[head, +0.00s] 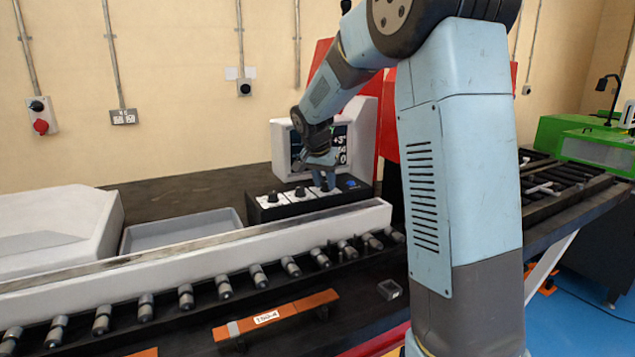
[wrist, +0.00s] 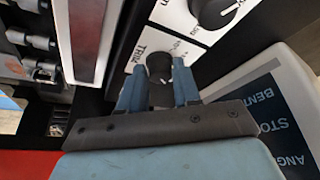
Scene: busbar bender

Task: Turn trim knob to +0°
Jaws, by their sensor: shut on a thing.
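The trim knob (wrist: 159,68) is a black round knob on a white plate lettered TRIM (wrist: 140,50) in the wrist view. My gripper (wrist: 159,88) is shut on it, with one blue finger on each side. In the head view my gripper (head: 323,180) reaches down to the right end of the black control box (head: 262,213), and the trim knob is mostly hidden there. The display screen (head: 340,145) behind shows white digits, partly covered by my arm; a "+3" seems readable at the top. The knob's pointer angle cannot be made out.
Two more knobs on white plates, the middle one (head: 300,192) and the left one (head: 272,197), sit on the same box. A blue button (head: 351,183) is close to the right of my gripper. A long pale rail (head: 200,250) and rollers run in front.

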